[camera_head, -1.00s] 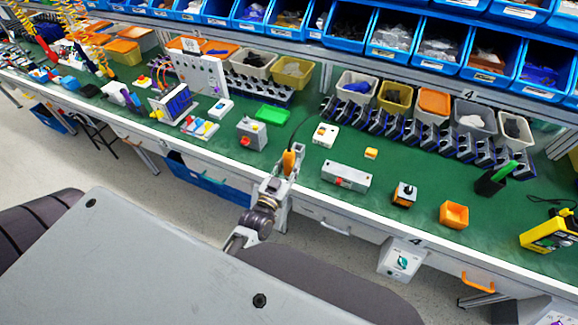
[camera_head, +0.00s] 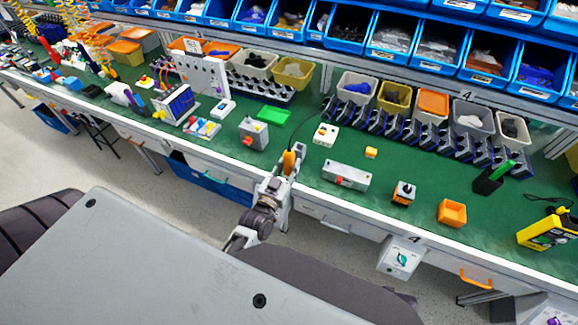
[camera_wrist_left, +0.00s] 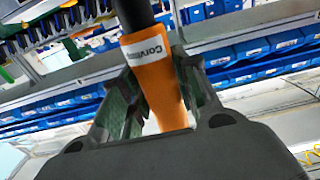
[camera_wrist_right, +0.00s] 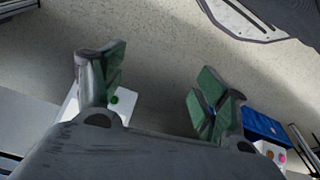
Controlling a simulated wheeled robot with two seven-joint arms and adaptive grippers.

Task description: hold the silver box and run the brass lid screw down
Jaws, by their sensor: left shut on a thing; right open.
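My left gripper (camera_head: 290,161) is shut on an orange-handled tool (camera_wrist_left: 157,80) with a dark upper end, held upright at the bench's front edge. The tool also shows in the head view (camera_head: 288,160). I cannot tell which is the silver box. No brass screw can be made out. My right gripper (camera_wrist_right: 158,88) is open and empty over the floor; it is not seen in the head view.
The green bench top (camera_head: 300,215) holds a white box (camera_head: 325,134), a small yellow block (camera_head: 371,152), a knobbed switch (camera_head: 403,193) and an orange bin (camera_head: 452,213). Rows of bins stand behind. A white box with a green knob (camera_head: 401,257) hangs below the front edge.

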